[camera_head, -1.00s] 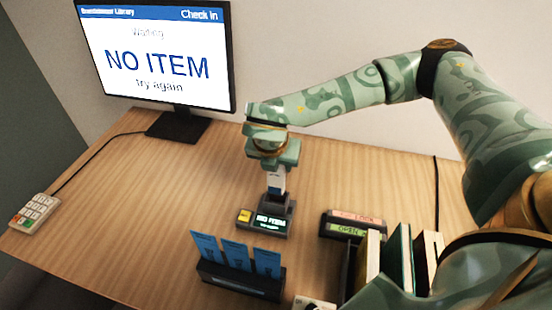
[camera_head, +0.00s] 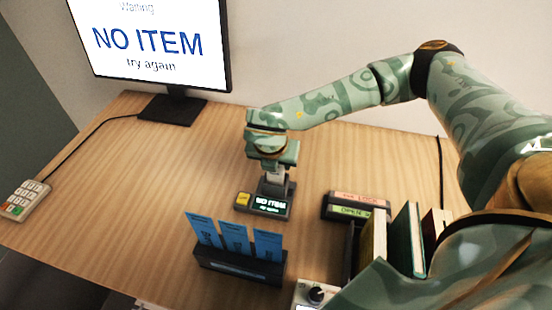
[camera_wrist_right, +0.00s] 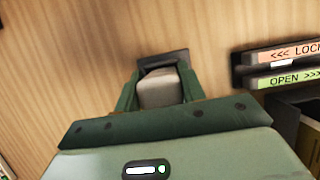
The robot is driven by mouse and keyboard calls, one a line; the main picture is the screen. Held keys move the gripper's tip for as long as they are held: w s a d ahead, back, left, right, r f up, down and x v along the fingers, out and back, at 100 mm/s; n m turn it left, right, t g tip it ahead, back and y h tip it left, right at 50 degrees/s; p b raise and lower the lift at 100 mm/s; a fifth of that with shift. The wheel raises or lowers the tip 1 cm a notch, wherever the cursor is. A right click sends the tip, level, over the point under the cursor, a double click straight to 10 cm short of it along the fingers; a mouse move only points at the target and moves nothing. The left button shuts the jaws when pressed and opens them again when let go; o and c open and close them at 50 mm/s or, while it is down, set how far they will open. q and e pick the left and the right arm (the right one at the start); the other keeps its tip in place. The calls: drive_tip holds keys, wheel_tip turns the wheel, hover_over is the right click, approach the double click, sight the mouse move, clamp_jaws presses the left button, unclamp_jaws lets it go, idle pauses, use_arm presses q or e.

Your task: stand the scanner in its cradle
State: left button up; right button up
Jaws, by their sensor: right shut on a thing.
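My right gripper (camera_head: 274,164) is shut on the scanner (camera_head: 276,176), a pale grey body with its upper part between the fingers. In the right wrist view the scanner's rounded light end (camera_wrist_right: 160,88) shows between the two green fingers (camera_wrist_right: 162,94). The dark cradle (camera_head: 275,190) stands directly below, behind a small "NO ITEM" display. The scanner is upright, and its lower end meets the cradle's top or is inside it; I cannot tell how deep. In the right wrist view the dark cradle edge (camera_wrist_right: 165,58) shows just beyond the scanner. My left gripper is not in view.
A card holder (camera_head: 240,268) with blue cards stands in front of the cradle. A LOCK/OPEN block (camera_head: 357,206) and upright books (camera_head: 408,240) are at the right. A monitor (camera_head: 185,105) and a keypad (camera_head: 24,200) are at the left. The table's left middle is clear.

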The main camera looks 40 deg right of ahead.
drive_tip(key=shift+f, duration=0.45)
drive_tip(key=o, duration=1.1)
drive_tip(key=shift+o, duration=0.2)
drive_tip(key=p+v, duration=0.4)
drive_tip(key=v, duration=1.2)
drive_tip(key=shift+s+r, duration=0.1)
